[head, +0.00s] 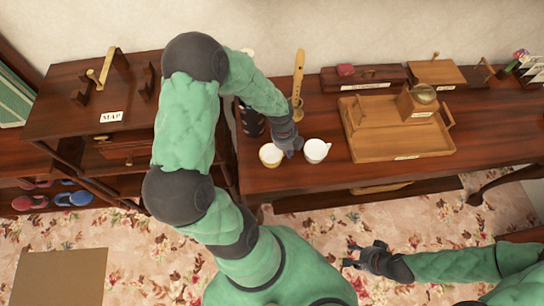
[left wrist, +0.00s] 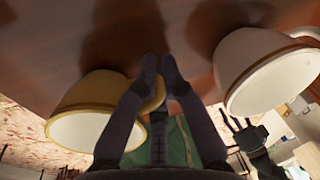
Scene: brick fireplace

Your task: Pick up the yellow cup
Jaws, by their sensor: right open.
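The yellow cup (head: 270,156) is near the front edge of the dark wooden table, upright in the head view. My left gripper (head: 290,146) is at its right side, between it and a white cup (head: 316,151). In the left wrist view, the yellow cup (left wrist: 85,100) is at left, and its handle lies between the nearly closed fingers of my left gripper (left wrist: 160,66). I cannot tell whether the cup touches the table. The white cup (left wrist: 262,62) is apart at right. My right gripper (head: 364,256) is open and empty, below the table's front edge.
A wooden tray (head: 362,150) with a box (head: 416,100) stands right of the cups. A wooden recorder (head: 298,75) stands behind them, and a dark cup-like object (head: 250,122) is at left.

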